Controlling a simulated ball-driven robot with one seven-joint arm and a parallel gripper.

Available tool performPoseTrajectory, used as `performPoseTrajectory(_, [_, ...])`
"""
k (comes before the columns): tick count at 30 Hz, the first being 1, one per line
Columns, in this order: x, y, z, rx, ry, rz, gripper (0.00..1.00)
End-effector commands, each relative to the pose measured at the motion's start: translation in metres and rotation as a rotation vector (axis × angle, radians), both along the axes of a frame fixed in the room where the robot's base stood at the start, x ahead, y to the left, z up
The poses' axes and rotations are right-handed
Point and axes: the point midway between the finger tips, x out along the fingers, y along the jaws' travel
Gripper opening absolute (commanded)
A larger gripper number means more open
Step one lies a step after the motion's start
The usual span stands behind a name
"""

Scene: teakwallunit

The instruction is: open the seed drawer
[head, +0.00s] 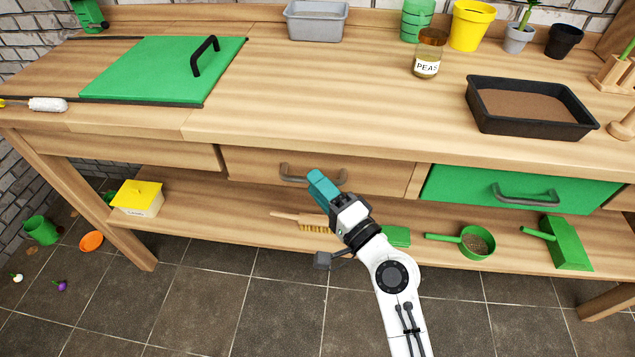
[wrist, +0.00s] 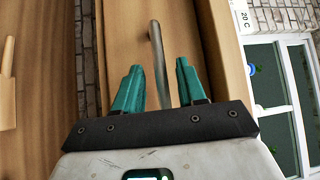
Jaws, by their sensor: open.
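A wooden drawer (head: 250,165) with a grey bar handle (head: 287,174) is under the bench top, and its front looks closed. A green drawer (head: 445,185) with a grey handle (head: 525,196) is to its right, also closed. No label shows which one is the seed drawer. My gripper (head: 318,178) has teal fingers and is in front of the wooden drawer's handle, covering part of it. In the wrist view my gripper (wrist: 157,78) is open, and the handle (wrist: 158,55) shows between the fingers. I cannot tell whether they touch it.
The bench top holds a green lid (head: 155,72), a jar of peas (head: 429,55) and a black soil tray (head: 530,108). The lower shelf holds a brush (head: 312,222), a green sieve (head: 475,241) and a yellow-lidded box (head: 138,198).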

Motion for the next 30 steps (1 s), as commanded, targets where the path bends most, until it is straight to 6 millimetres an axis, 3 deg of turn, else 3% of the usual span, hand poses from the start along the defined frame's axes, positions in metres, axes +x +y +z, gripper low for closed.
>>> performPoseTrajectory(13, [0.0068, 0.0069, 0.0013, -0.001, -0.001, 0.0, 0.39])
performPoseTrajectory(25, [0.0068, 0.0066, 0.001, -0.001, 0.0, 0.0, 0.01])
performPoseTrajectory(30, [0.0068, 0.0066, 0.0009, -0.001, 0.0, 0.0, 0.0])
